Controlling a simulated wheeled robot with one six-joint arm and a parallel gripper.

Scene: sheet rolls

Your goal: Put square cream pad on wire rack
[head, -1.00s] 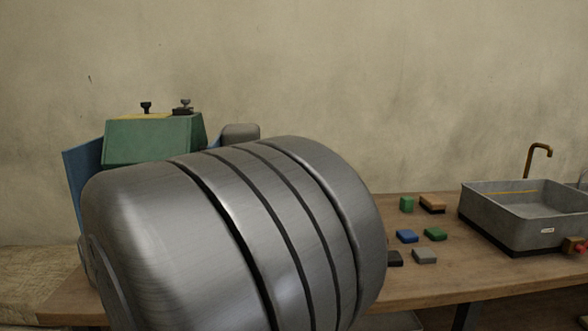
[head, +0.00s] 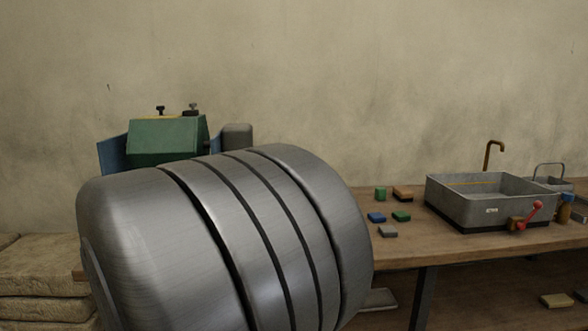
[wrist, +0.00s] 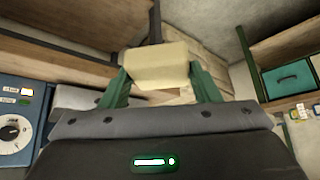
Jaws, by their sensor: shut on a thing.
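In the wrist view, my gripper (wrist: 160,88) has its two green fingers shut on a cream block-like pad (wrist: 158,64). The pad sits between the fingertips, and the fingers touch its two sides. In the head view, my large grey arm link fills the lower left and hides the gripper and pad. I cannot make out a wire rack in either view.
A wooden bench (head: 460,248) carries several small coloured blocks, among them a blue one (head: 376,217), and a grey sink basin (head: 475,208) with a red-handled valve (head: 533,212). A green machine (head: 166,137) stands behind my arm. Pale stacked slabs (head: 38,285) lie at left.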

